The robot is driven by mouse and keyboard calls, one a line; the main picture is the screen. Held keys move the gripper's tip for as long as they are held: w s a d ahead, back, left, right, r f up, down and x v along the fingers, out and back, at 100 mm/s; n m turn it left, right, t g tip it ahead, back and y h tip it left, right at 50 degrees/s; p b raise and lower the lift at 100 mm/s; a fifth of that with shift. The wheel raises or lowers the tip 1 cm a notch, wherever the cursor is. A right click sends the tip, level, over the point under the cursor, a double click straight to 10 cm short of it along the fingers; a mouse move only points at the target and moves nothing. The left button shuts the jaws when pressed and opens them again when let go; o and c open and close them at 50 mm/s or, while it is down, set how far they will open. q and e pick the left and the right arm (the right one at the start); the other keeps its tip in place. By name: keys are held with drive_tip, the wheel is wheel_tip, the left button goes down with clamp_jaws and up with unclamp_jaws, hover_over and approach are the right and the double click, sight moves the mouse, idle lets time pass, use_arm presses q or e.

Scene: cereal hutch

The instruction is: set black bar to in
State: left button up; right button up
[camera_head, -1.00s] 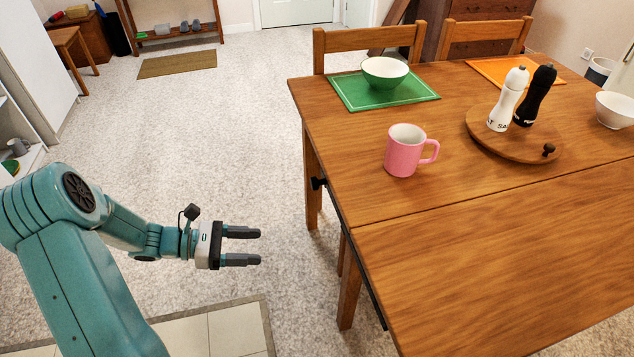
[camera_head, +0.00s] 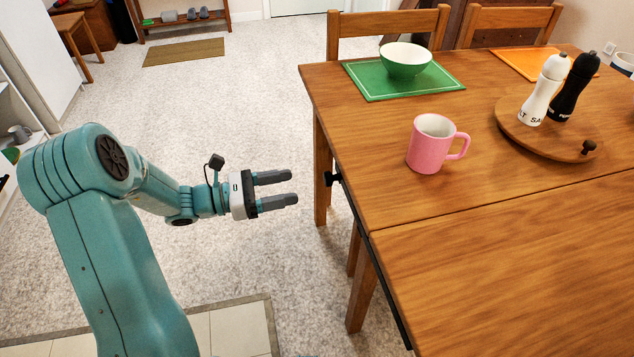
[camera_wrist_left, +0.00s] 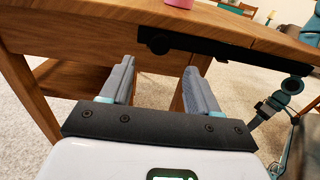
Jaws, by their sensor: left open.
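The black bar (camera_head: 386,292) runs along the underside of the wooden table's left edge, with a dark knob (camera_head: 331,179) at its far end. In the left wrist view the bar (camera_wrist_left: 220,48) crosses under the tabletop, and its round knob (camera_wrist_left: 159,43) faces me. My left gripper (camera_head: 285,188) is open and empty, just left of the knob and apart from it in the head view. In the wrist view its two fingers (camera_wrist_left: 160,70) point toward the table, with the knob beyond the gap between them.
The wooden table (camera_head: 500,270) holds a pink mug (camera_head: 430,148) near this edge, a green bowl (camera_head: 405,62) on a green mat, and two mills on a round board (camera_head: 555,140). Table legs stand below the edge. Carpet (camera_head: 240,110) left of the table is clear.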

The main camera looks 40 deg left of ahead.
sight(325, 180)
use_arm(q)
drive_tip(key=b+x, duration=0.1)
drive_tip(key=x, duration=0.6)
drive_tip(key=shift+w+d, duration=0.25)
